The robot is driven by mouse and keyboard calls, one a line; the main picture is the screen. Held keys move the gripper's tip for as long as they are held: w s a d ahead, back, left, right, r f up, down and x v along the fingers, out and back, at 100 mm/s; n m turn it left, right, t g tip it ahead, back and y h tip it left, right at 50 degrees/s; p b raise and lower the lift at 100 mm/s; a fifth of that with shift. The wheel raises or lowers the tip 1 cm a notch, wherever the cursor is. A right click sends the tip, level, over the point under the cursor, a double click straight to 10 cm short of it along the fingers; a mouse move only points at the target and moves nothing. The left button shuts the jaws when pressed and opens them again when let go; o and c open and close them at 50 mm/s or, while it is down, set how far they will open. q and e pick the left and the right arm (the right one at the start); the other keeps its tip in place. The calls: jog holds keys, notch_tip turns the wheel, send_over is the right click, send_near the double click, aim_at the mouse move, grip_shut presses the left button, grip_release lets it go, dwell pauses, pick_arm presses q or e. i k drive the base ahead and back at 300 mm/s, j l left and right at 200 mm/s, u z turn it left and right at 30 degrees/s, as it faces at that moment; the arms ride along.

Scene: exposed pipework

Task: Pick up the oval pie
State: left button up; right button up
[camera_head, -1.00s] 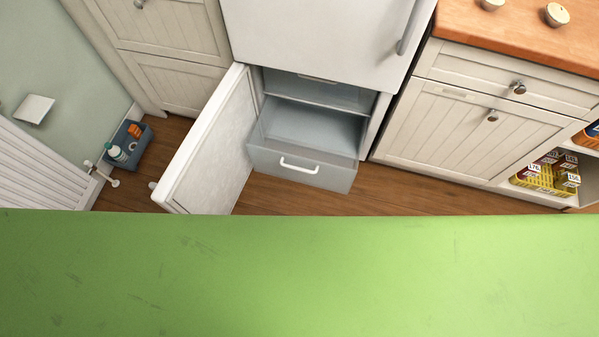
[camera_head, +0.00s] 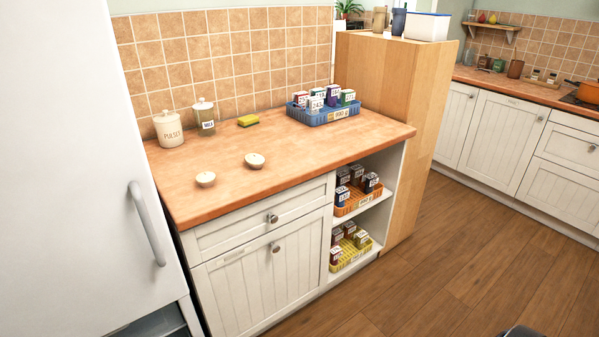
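Two small cream-topped items that look like little pies sit apart on the wooden counter (camera_head: 330,146). The left pie-like item (camera_head: 206,179) is near the counter's front left, and the right pie-like item (camera_head: 255,161) is a little farther back. Both are small in the picture, and I cannot tell for sure which one is oval. Neither of my grippers is clearly in view. Only a dark rounded shape shows at the bottom right edge, too cut off to identify.
The white fridge (camera_head: 75,150) stands left of the counter. A pulses jar (camera_head: 169,130), a glass jar (camera_head: 204,118), a sponge (camera_head: 248,121) and a blue crate of boxes (camera_head: 325,116) stand along the back. The wooden floor (camera_head: 430,270) is open at right.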

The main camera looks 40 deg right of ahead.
aim_at(255, 161)
jog(key=z, duration=0.85)
jog(key=u, duration=0.2)
jog(key=i+l+u, duration=0.25)
jog(key=l+u, duration=0.3)
jog(key=i+l+u, duration=0.1)
jog(key=l+u, duration=0.15)
jog(key=l, duration=0.05)
